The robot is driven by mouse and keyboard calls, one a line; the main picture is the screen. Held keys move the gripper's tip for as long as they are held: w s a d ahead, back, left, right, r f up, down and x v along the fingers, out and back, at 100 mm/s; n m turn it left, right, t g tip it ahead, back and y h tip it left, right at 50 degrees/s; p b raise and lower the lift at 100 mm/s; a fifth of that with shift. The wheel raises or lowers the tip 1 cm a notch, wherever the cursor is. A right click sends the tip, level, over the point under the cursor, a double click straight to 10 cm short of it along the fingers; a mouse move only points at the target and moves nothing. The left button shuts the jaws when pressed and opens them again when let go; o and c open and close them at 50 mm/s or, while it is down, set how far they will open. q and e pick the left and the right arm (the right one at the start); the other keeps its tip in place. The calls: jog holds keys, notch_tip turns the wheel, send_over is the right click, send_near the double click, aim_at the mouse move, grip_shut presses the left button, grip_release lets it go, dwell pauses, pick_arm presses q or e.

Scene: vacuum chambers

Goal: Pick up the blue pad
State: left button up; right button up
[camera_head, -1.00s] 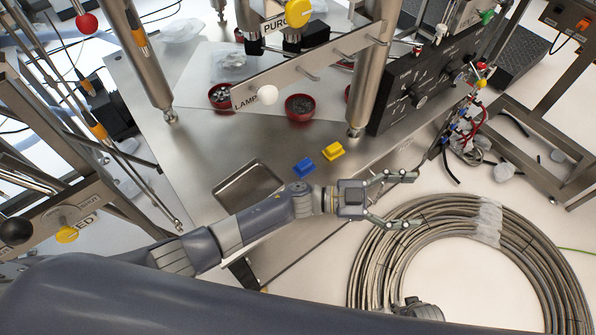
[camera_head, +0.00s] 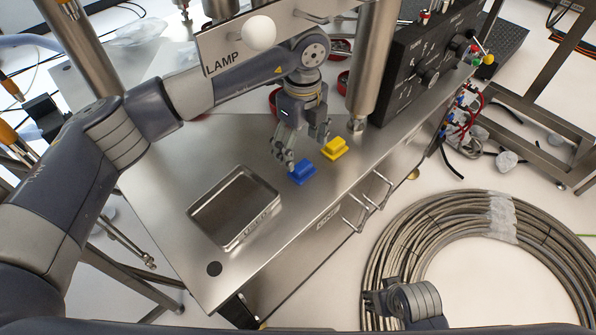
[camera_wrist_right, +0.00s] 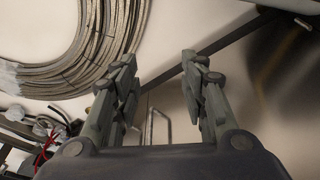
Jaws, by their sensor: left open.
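The blue pad (camera_head: 302,174) lies on the steel table in the head view, near its front edge. My left gripper (camera_head: 304,150) points down just behind the pad, with its fingers spread and nothing between them. One fingertip is close to the blue pad's back left side; I cannot tell if it touches. The other finger is near the yellow pad (camera_head: 335,149), which lies right beside the blue one. My right gripper (camera_wrist_right: 160,75) shows in the right wrist view with its two fingers apart and nothing between them.
A metal tray (camera_head: 244,236) lies left of the pads. A steel column (camera_head: 362,75) and black control panel (camera_head: 425,65) stand behind and to the right. The LAMP bar (camera_head: 285,32) crosses above. Handles (camera_head: 378,190) stick out at the table front. A cable coil (camera_head: 480,215) lies on the floor.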

aim_at(302, 165)
pick_arm(q)
notch_tip(302, 165, down, 7)
jog(key=shift+s+d+r+b, duration=0.1)
jog(key=shift+b, duration=0.3)
jog(key=c, duration=1.1)
pick_arm(e)
notch_tip(302, 165, up, 3)
jog(key=shift+r, duration=0.2)
pick_arm(q)
jog(key=shift+r, duration=0.4)
notch_tip(302, 165, up, 3)
jog(key=shift+f+p, duration=0.15)
jog(key=shift+p, duration=0.2)
jog(key=s, duration=0.5)
jog(key=s+r, duration=0.1)
jog(key=s, duration=0.4)
jog(key=s+p, duration=0.1)
jog(key=s, duration=0.5)
jog(key=shift+r, duration=0.2)
pick_arm(e)
notch_tip(302, 165, down, 6)
jog(key=shift+s+r, duration=0.1)
jog(key=shift+r, duration=0.05)
